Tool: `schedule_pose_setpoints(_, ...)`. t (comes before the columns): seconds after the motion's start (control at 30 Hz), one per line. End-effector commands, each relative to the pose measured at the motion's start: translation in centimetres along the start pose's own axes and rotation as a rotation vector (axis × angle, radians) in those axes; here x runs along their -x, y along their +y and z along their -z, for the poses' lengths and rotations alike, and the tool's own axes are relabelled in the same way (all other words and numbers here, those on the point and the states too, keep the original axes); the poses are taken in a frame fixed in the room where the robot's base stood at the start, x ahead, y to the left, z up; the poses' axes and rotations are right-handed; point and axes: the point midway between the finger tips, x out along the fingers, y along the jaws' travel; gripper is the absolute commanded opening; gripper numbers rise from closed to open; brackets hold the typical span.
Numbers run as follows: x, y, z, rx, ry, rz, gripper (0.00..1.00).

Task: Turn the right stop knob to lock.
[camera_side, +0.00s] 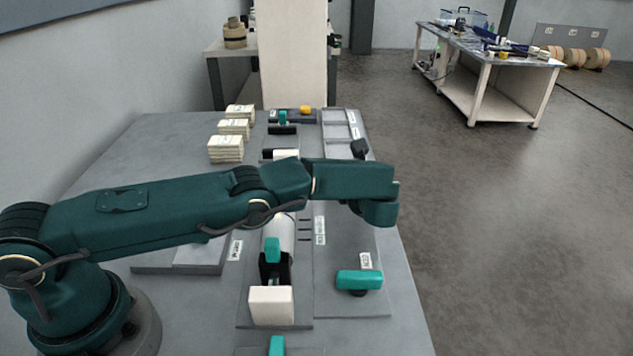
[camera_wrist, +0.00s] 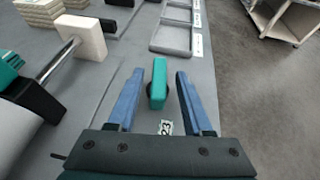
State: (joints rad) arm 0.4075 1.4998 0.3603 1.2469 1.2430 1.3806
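In the wrist view a teal bar-shaped knob (camera_wrist: 158,84) stands on the grey bench, its bar lengthwise in the picture. A small label (camera_wrist: 165,127) lies on its near side. My gripper (camera_wrist: 160,73) is open, with one blue finger on each side of the knob and a visible gap to both. I cannot tell the fingertips' height beside it. In the side view my arm hides the fingers and seemingly this knob. Another teal knob (camera_side: 360,280) shows there on the near right panel, its bar crosswise, a label (camera_side: 366,261) behind it. I cannot tell which one is the right stop knob.
A white block (camera_wrist: 80,36) on a shaft and a teal-handled black clamp (camera_wrist: 28,92) lie left of the fingers. A grey tray (camera_wrist: 173,38) lies ahead. Paper stacks (camera_side: 226,148) stand at the back left. Open floor (camera_side: 480,240) lies right of the bench.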

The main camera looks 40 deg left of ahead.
Motion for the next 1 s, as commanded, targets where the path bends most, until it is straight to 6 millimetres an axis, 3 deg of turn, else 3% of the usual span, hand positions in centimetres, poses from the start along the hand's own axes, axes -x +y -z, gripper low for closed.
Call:
schedule_pose_setpoints(0.37, 0.3, 0.0, 0.1, -0.001, 0.002, -0.001, 0.53)
schedule_pose_setpoints(0.8, 4.7, 0.0, 0.0, -0.001, 0.001, 0.002, 0.53)
schedule_pose_setpoints(1.0, 5.1, 0.1, 0.1, -0.001, 0.001, -0.002, 0.53)
